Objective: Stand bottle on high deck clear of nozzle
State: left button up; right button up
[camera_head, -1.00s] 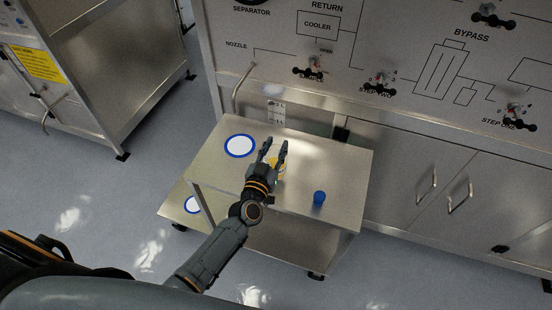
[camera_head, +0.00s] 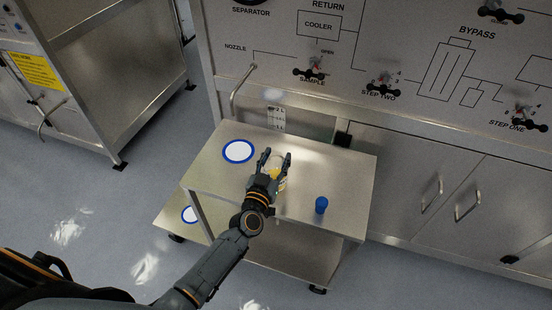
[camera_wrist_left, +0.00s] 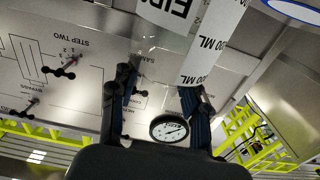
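A clear bottle (camera_head: 277,160) with yellow in it is between the fingers of my left gripper (camera_head: 275,158), over the middle of the high deck (camera_head: 345,168). The fingers stand apart on either side of it; I cannot tell whether they touch it. In the left wrist view, the bottle's white label marked in ML (camera_wrist_left: 212,45) is beyond the fingertips, and the picture is upside down. The gripper hides the bottle's base, so contact with the deck is unclear. A curved metal pipe (camera_head: 240,88), by the NOZZLE marking, reaches down at the deck's back left. My right gripper is not in view.
A blue cap-like object (camera_head: 321,205) stands at the deck's front right. A valve panel (camera_head: 400,60) rises behind. The deck's right end is bare.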

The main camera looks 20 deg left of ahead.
pick_arm(q)
jog(key=shift+r, duration=0.1)
jog(key=shift+s, duration=0.15)
jog(key=s, duration=1.1)
jog(key=shift+s+a+b, duration=0.2)
jog(key=shift+s+b, duration=0.15)
jog(key=s+f+m+g+h, duration=0.1)
jog(key=s+f+g, duration=0.4)
jog(key=f, duration=1)
jog(key=s+f+m+g, duration=0.1)
jog(key=s+f+g, duration=0.2)
jog(key=s+f, duration=0.75)
jog(key=s+a+f+g, duration=0.3)
jog(key=s+f+g, duration=0.1)
jog(key=s+f, duration=0.6)
jog(key=s+a+f+g+y, duration=0.1)
jog(key=s+a+f+g, duration=0.2)
jog(key=s+f, duration=0.7)
jog(key=s+g, duration=0.2)
jog(key=s, duration=0.1)
jog(key=shift+s+y, duration=0.3)
jog(key=shift+s, duration=0.1)
